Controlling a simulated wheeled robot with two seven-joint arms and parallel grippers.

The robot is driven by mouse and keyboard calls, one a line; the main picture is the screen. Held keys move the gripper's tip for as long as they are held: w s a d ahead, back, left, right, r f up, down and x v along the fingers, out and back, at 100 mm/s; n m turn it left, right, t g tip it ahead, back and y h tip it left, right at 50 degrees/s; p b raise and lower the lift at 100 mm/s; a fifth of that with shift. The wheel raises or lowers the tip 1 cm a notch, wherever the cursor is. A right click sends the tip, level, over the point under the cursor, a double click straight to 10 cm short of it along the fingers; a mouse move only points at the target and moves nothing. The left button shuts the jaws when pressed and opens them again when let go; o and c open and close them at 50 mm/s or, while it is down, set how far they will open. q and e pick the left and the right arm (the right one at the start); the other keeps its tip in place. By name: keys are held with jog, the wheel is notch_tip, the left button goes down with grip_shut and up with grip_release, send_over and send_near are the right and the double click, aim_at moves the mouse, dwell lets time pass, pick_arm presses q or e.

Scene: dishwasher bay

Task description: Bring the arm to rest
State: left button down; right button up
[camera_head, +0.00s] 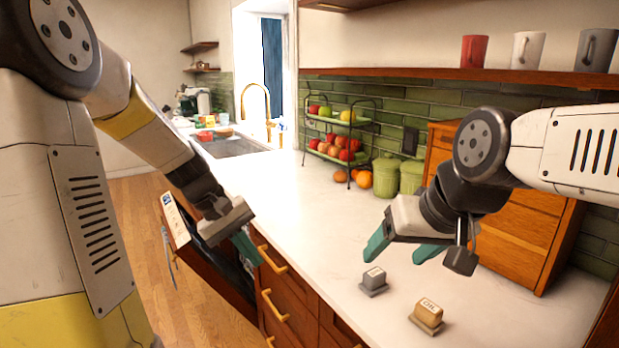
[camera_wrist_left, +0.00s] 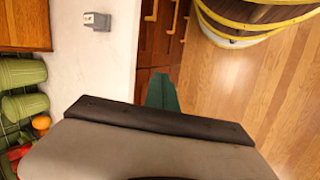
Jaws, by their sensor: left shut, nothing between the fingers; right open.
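My left gripper (camera_head: 246,248) hangs in front of the counter's front edge, beside the open dishwasher. Its teal fingers are shut with nothing between them. In the left wrist view the shut fingers (camera_wrist_left: 162,92) point past the counter edge toward the drawer fronts. My right gripper (camera_head: 399,249) is over the counter, its teal fingers apart and empty. It is above and behind a small grey block-shaped item (camera_head: 374,281). The grey item also shows in the left wrist view (camera_wrist_left: 97,21).
A tan block-shaped item (camera_head: 427,316) stands at the front right of the white counter (camera_head: 310,235). A fruit rack (camera_head: 338,138), green canisters (camera_head: 386,177) and a wooden cabinet (camera_head: 520,235) line the back. The dishwasher door (camera_head: 175,222) is on the left. Mugs stand on a shelf (camera_head: 480,71).

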pick_arm(q)
jog(key=s+a+r+m+t+y, duration=0.1)
jog(key=s+r+m+t+y, duration=0.2)
jog(key=s+r, duration=0.8)
jog(key=shift+s+a+m+t, duration=0.3)
jog(key=shift+s+m+t, duration=0.95)
jog(key=shift+s, duration=0.55)
